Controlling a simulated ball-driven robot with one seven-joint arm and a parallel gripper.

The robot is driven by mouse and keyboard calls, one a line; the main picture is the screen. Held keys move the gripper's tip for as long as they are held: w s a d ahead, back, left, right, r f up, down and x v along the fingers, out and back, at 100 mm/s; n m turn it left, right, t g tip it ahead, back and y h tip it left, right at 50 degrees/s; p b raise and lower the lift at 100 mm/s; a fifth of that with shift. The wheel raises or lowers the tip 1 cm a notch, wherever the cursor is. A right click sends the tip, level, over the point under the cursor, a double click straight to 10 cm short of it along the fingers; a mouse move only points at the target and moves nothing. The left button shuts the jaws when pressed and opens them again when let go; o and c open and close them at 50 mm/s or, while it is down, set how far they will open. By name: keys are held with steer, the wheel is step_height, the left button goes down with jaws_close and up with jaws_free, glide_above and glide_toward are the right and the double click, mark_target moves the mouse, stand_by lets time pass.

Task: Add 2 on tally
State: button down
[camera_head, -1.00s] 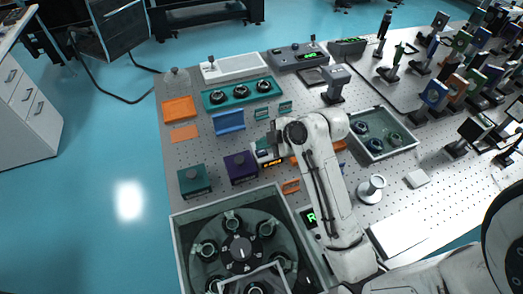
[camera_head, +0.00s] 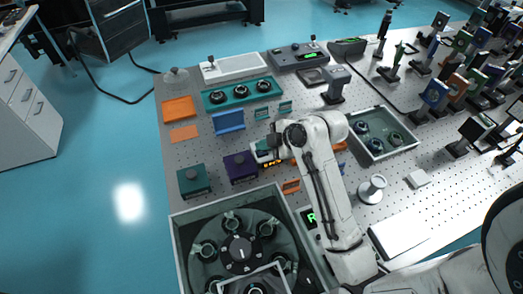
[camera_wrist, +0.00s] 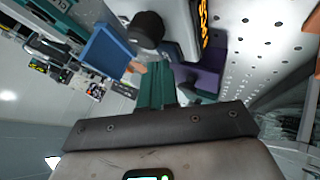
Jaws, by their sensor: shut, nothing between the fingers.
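The tally (camera_head: 263,156) is a small white box with a lit orange display, on the perforated table beside the purple box. Its digits are too small to read in the head view. In the wrist view the white tally (camera_wrist: 182,22) is close, at the top, with orange digits cut off at an angle and a round black button (camera_wrist: 148,28) standing out from it. My gripper (camera_head: 273,147) is just above and behind the tally, partly hiding it.
A purple box (camera_head: 240,167) and a teal box (camera_head: 194,180) stand to the left. A blue holder (camera_head: 229,121) is behind. A large tray with a carousel (camera_head: 180,245) is in front, and a grey tray (camera_head: 411,147) is to the right.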

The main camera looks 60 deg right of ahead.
mark_target(264, 153)
steer(key=shift+f, duration=0.25)
steer(key=shift+r, duration=0.1)
stand_by(0.3)
steer(key=shift+r+p, duration=0.75)
steer(key=shift+r, duration=0.05)
steer(key=shift+r, duration=0.1)
steer(key=shift+r+p, duration=2.25)
steer(key=shift+r, duration=0.15)
stand_by(0.6)
steer(key=shift+r+p, duration=1.55)
steer(key=shift+r, duration=0.35)
